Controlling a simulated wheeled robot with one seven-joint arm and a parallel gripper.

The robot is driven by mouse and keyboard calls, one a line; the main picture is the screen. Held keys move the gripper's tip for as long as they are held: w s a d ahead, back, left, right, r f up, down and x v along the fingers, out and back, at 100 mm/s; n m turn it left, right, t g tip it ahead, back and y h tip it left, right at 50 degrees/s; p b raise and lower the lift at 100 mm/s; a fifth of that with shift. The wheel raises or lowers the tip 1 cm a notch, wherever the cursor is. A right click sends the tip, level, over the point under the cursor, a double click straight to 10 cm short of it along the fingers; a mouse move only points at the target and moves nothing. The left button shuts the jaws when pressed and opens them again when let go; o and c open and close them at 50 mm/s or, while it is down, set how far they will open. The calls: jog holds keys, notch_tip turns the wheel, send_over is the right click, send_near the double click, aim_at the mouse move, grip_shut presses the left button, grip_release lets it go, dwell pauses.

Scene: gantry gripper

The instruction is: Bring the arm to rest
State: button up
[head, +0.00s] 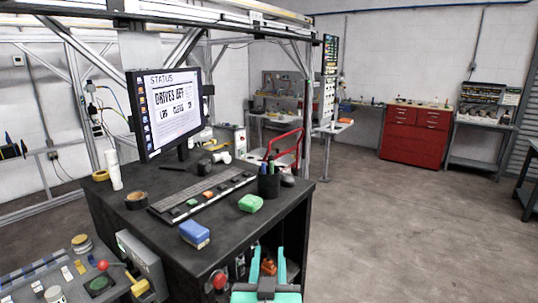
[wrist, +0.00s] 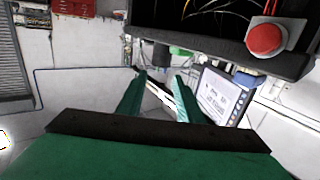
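My gripper (head: 268,252) shows at the bottom middle of the head view, with teal fingers pointing up and away in front of the black desk's open shelf side. In the wrist view my gripper (wrist: 159,77) has its two green fingers spread apart. No object is clearly held between them; the dark and pale shapes in the gap look like background. Most of my arm is out of view.
The black desk (head: 135,196) carries a monitor (head: 172,110), keyboard (head: 203,193), blue sponge-like block (head: 194,234), green block (head: 250,203) and pen cup (head: 269,185). A control panel (head: 98,284) stands at lower left. Open floor (head: 400,230) lies to the right.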

jog(key=s+f+g, duration=0.1)
jog(key=s+f, duration=0.7)
jog(key=f, duration=0.5)
jog(key=s+f, duration=0.8)
jog(key=f, duration=0.4)
jog(key=s+f, duration=0.2)
jog(key=s, duration=1)
jog(key=s+f+g, duration=0.1)
jog(key=s+f, duration=0.2)
jog(key=s, duration=1)
jog(key=shift+f+y, duration=0.15)
jog(key=shift+y, duration=0.15)
